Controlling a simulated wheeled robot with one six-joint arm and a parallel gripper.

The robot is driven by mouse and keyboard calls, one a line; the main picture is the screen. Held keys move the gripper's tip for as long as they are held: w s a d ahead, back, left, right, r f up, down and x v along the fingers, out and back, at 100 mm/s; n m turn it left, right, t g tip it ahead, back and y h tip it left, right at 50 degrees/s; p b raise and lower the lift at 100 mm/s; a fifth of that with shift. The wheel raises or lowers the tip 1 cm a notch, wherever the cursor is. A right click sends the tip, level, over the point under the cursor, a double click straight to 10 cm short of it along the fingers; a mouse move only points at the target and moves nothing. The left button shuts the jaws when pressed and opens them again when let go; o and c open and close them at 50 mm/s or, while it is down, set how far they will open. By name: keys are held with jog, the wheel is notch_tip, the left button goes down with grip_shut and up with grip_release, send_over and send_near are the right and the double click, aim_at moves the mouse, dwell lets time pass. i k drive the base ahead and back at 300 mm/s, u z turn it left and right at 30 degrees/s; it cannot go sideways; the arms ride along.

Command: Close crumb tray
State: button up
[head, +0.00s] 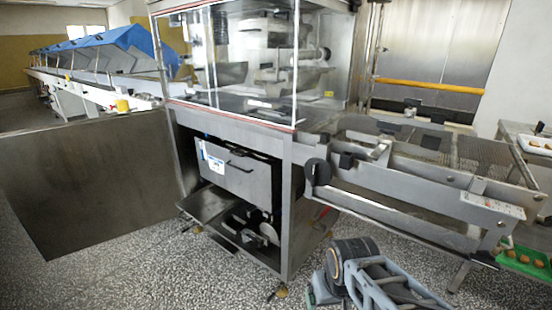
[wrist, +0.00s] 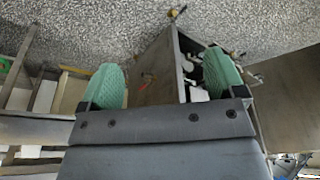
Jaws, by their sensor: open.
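In the head view, a steel box front with a dark bar handle and a blue-and-white label (head: 240,175) sits in the open lower bay of the machine. Below it, a flat metal tray-like sheet (head: 205,205) juts out low at the left of the bay. I cannot tell for sure which of these is the crumb tray. My gripper shows in the wrist view (wrist: 164,82), open and empty, with green pads wide apart. Between and beyond the pads are a steel panel of the machine and part of its lower bay. My arm is low in the head view, right of the bay and apart from it.
The machine (head: 290,205) has clear guards above and a mesh conveyor (head: 395,150) reaching right over my arm. A large steel panel (head: 90,180) stands left of the bay. A green tray with brown pieces (head: 525,260) is far right. Speckled floor in front is clear.

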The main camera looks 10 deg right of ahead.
aim_at(205, 206)
jog(key=z, duration=0.05)
jog(key=k, duration=0.25)
jog(key=u, duration=1.55)
jog(key=i, duration=2.1)
jog(key=u, duration=0.15)
